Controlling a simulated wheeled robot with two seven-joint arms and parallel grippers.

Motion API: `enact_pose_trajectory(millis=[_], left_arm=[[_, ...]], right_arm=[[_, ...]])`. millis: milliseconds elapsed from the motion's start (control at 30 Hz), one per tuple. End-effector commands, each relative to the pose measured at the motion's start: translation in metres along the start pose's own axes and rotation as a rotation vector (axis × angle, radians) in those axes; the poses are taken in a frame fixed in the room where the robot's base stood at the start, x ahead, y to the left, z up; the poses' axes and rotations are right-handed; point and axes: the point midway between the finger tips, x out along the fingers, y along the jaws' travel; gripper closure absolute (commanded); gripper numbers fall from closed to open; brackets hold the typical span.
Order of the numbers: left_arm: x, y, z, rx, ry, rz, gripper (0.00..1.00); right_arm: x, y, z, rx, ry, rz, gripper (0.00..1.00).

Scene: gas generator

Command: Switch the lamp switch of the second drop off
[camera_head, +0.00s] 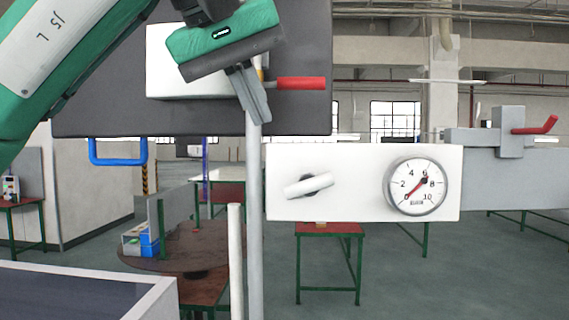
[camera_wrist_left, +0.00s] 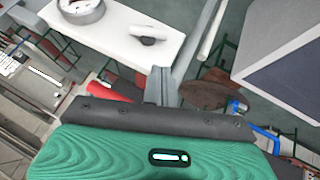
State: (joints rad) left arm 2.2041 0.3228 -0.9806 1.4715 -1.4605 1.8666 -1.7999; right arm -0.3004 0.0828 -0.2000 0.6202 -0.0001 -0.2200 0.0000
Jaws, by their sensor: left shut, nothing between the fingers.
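My left gripper (camera_head: 260,108) comes in from the upper left, shut and empty, its fingers pointing down. Its tips are just left of a red handle (camera_head: 302,83) and in front of a grey vertical pole (camera_head: 254,200); I cannot tell whether they touch. A white box (camera_head: 165,62) is partly hidden behind the gripper. Below right, a white panel (camera_head: 360,200) carries a white rotary knob (camera_head: 308,186), tilted, and a round gauge (camera_head: 418,186). The left wrist view shows the fingers (camera_wrist_left: 160,88), the red handle (camera_wrist_left: 112,92) and the knob (camera_wrist_left: 147,39). I cannot tell which part is the lamp switch. My right gripper is out of view.
A dark grey panel (camera_head: 100,110) with a blue handle (camera_head: 118,160) is at left. Red tables (camera_head: 330,228) stand behind. Floor at right is mostly open.

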Motion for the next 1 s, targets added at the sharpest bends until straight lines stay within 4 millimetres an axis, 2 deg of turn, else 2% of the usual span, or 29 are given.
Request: enact_pose_trajectory(millis=[233, 367, 800, 1000], left_arm=[[0.001, 0.0, 0.0, -0.001, -0.001, 0.002, 1.0], [0.009, 0.0, -0.001, -0.002, -0.003, 0.001, 1.0], [0.08, 0.001, -0.001, -0.001, -0.005, 0.001, 1.0], [0.098, 0.001, 0.0, -0.001, -0.004, 0.003, 1.0]], right_arm=[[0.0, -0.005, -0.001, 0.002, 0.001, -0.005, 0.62], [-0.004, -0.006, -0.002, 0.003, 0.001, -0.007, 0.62], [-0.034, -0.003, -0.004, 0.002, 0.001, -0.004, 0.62], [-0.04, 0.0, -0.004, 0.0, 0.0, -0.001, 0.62]])
